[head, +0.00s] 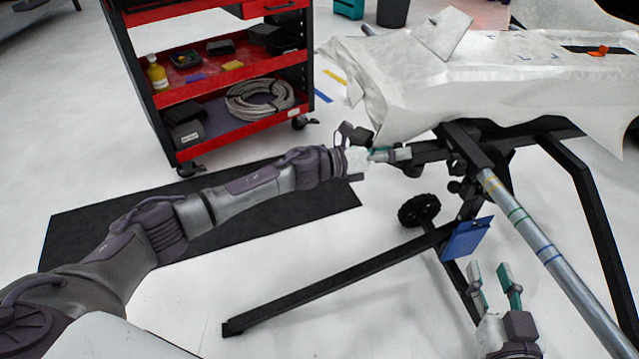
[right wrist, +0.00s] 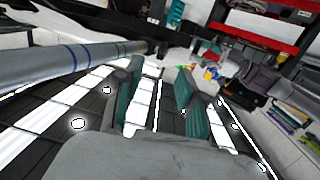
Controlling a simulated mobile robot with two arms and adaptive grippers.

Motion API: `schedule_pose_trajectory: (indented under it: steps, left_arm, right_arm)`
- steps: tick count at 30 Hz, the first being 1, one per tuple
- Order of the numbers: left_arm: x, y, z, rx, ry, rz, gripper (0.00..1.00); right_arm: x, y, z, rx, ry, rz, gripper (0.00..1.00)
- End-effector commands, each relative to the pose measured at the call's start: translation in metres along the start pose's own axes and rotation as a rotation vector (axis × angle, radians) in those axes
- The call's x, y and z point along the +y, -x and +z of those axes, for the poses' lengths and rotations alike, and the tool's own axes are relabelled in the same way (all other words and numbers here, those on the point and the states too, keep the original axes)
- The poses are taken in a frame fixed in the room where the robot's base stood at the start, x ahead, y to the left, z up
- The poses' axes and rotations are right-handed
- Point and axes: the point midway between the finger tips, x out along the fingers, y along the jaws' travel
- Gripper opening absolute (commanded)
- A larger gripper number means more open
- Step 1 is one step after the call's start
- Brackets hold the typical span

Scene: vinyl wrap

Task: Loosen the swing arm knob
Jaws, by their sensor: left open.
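The black stand (head: 476,147) under the white-wrapped panel has several small dark knobs near its top. One dark knob (head: 412,170) sits below the bar by my left gripper; another (head: 455,186) is nearer the joint. I cannot tell which is the swing arm knob. My left gripper (head: 398,155) reaches in from the left, open, with its fingertips by the bar's left end. Whether it touches a knob is unclear. My right gripper (head: 494,276) is open and empty at lower right, fingers pointing up. Its teal-padded fingers (right wrist: 162,100) show apart in the right wrist view.
A grey pole with coloured bands (head: 537,240) slants down to the right. A blue plate (head: 467,239) hangs on the stand above a black floor leg (head: 335,280). A red tool cart (head: 226,75) stands behind my left arm. A black mat (head: 85,232) lies on the floor.

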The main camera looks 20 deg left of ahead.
Motion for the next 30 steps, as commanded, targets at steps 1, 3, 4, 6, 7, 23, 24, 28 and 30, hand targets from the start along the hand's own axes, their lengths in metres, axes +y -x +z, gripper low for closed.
schedule_pose_trajectory:
  steps: [1, 3, 4, 6, 7, 23, 24, 28, 30]
  left_arm:
    - [0.002, 0.0, -0.002, 0.0, -0.012, 0.002, 0.74]
    - [0.002, 0.0, -0.003, -0.002, -0.047, 0.001, 0.74]
    - [0.002, 0.0, -0.003, -0.004, -0.071, 0.0, 0.74]
    - [0.003, 0.0, -0.005, -0.009, -0.144, 0.0, 0.74]
    - [0.003, 0.0, -0.006, -0.011, -0.182, -0.001, 0.74]
    - [-0.002, 0.047, -0.002, -0.034, -0.616, 0.003, 0.74]
    - [-0.002, 0.055, -0.003, -0.034, -0.615, 0.003, 0.74]
    - [-0.001, 0.081, -0.004, -0.034, -0.614, 0.003, 0.74]
    - [-0.001, 0.095, -0.005, -0.034, -0.614, 0.004, 0.74]
  right_arm:
    - [0.0, 0.0, 0.003, 0.0, 0.0, 0.0, 0.4]
    - [0.0, -0.001, 0.009, 0.0, 0.0, 0.0, 0.4]
    - [0.0, -0.001, 0.013, 0.0, 0.0, 0.0, 0.4]
    - [0.0, -0.003, 0.023, 0.0, 0.0, 0.0, 0.4]
    - [0.0, -0.003, 0.028, 0.0, 0.0, 0.001, 0.4]
    - [0.0, -0.007, 0.061, 0.0, 0.0, 0.001, 0.4]
    - [0.0, -0.007, 0.06, 0.0, 0.0, 0.001, 0.4]
    - [0.0, -0.006, 0.057, 0.0, 0.0, 0.001, 0.4]
    - [0.0, -0.006, 0.056, 0.0, 0.0, 0.001, 0.4]
